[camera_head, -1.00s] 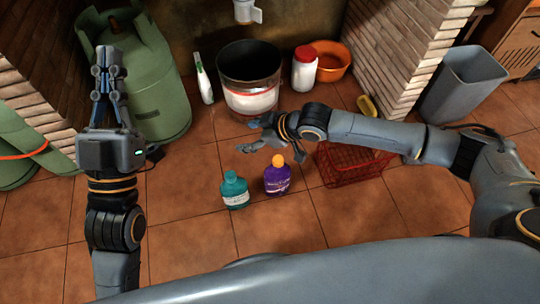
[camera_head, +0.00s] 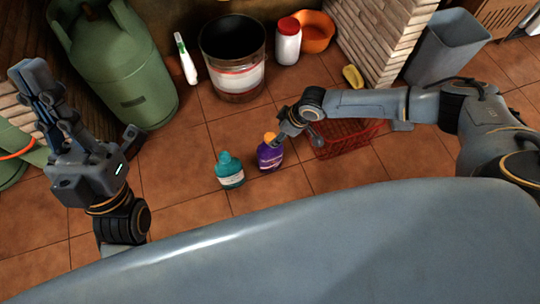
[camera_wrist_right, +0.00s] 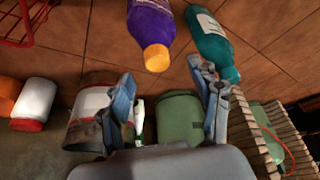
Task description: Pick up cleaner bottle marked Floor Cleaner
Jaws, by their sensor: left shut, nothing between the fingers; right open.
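A purple bottle (camera_head: 270,155) with an orange cap and a teal bottle (camera_head: 230,173) stand side by side on the tiled floor. I cannot read which label says Floor Cleaner. My right gripper (camera_head: 283,130) is close to the purple bottle's cap and partly covers it. In the right wrist view my right gripper (camera_wrist_right: 168,92) is open and empty. The purple bottle (camera_wrist_right: 152,22) lies beyond its fingers, cap toward me, and the teal bottle (camera_wrist_right: 208,42) is beside it, beyond the right finger. My left gripper (camera_head: 36,88) is shut and empty at the left, away from the bottles.
A red basket (camera_head: 345,138) sits just right of the purple bottle. Behind are a metal bucket (camera_head: 236,80), a white spray bottle (camera_head: 187,62), a white jar (camera_head: 288,45), an orange basin (camera_head: 316,32) and a green gas cylinder (camera_head: 125,70). Floor around the teal bottle is clear.

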